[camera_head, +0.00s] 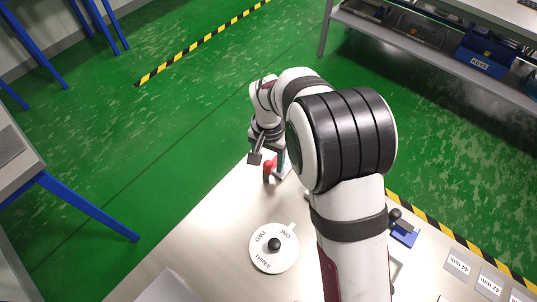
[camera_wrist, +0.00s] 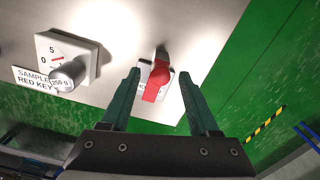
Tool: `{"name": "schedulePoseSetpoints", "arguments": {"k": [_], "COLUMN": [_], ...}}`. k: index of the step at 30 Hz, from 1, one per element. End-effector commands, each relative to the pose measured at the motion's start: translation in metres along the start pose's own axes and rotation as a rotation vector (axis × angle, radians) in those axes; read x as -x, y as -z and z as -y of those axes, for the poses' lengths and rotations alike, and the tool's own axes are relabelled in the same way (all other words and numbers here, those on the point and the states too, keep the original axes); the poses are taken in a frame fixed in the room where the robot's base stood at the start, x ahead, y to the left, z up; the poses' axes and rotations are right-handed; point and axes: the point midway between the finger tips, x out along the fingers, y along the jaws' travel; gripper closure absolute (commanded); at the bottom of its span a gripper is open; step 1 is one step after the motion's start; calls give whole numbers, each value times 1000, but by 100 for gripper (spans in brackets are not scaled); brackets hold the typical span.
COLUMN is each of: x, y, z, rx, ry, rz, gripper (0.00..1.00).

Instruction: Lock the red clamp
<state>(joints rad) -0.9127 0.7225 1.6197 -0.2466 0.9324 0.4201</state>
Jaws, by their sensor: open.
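No contact between fingers and clamp can be made out. In the head view the red clamp (camera_head: 268,170) is at the table's far corner, right beside my gripper (camera_head: 262,157). My arm hides part of the area around it.
A white dial (camera_head: 262,258) marked ONE, TWO, THREE with a black knob stands nearer on the table. The wrist view shows a scale box (camera_wrist: 62,58) with a metal cylinder and a label reading SAMPLE RED KEY. A blue-based device (camera_head: 403,232) stands at right. Green floor lies beyond the edge.

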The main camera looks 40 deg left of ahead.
Motion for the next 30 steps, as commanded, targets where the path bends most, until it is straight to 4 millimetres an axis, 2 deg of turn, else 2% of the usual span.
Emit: {"name": "schedulePoseSetpoints", "arguments": {"k": [2, 5, 12, 15, 18, 22, 30], "x": [7, 28, 106, 131, 147, 157, 157], "y": [1, 1, 1, 1, 0, 0, 0], "z": [0, 1, 1, 0, 0, 0, 0], "rx": [0, 0, -1, -1, -1, 0, 0], "ry": [2, 4, 4, 4, 1, 2, 1], "rz": [-2, -5, -6, -5, -2, -2, -1], "gripper": [38, 38, 38, 38, 38, 38, 38]}}
